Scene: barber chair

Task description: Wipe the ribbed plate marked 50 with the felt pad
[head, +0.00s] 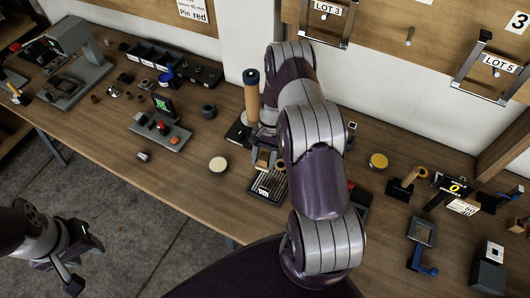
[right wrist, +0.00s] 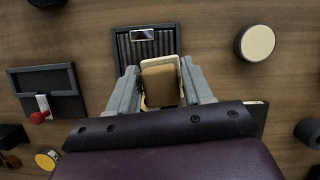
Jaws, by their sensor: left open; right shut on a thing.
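The ribbed plate (head: 265,190) is a dark grooved rectangle on the bench, just below my right gripper in the head view. In the right wrist view the ribbed plate (right wrist: 167,46) shows ahead of the fingers, with a small light tag at its far edge whose marking I cannot read. My right gripper (right wrist: 160,76) is shut on the felt pad (right wrist: 162,86), a tan block with a cream rim. The pad overlaps the plate's near part; I cannot tell whether they touch. My left gripper (head: 86,264) is open and empty, off the bench's front edge at lower left.
A round cream-topped disc (head: 218,165) stands left of the plate. A wooden-handled tool (head: 252,95) stands upright behind my right gripper. Bench space left of the disc is mostly clear.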

